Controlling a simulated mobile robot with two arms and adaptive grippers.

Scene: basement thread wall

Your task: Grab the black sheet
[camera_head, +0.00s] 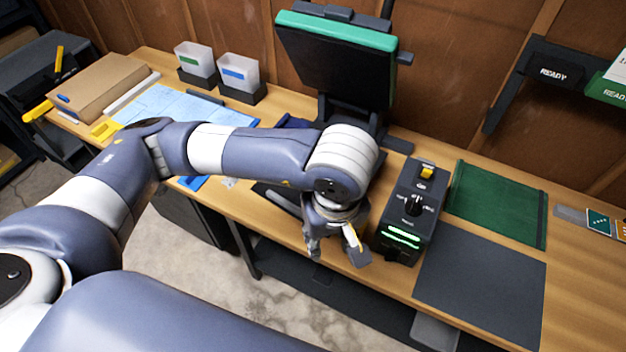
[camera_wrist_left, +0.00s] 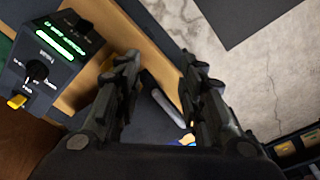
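The black sheet (camera_head: 480,285) is a dark grey-black rectangle. It lies flat on the wooden workbench at the right, in front of a green sheet (camera_head: 497,205). Its near part reaches the bench's front edge. My left gripper (camera_head: 337,255) points down near the bench's front edge, left of the black control box (camera_head: 410,215) and apart from the sheet. In the left wrist view its two fingers (camera_wrist_left: 160,62) are spread with nothing held between them. I cannot make out the black sheet for certain in that view. My right gripper is out of view.
The control box stands between my left gripper and the sheet; it also shows in the wrist view (camera_wrist_left: 48,65). A press with a raised teal-edged lid (camera_head: 340,60) stands behind my arm. Bins (camera_head: 238,72), cardboard (camera_head: 98,85) and blue sheets (camera_head: 160,103) lie left.

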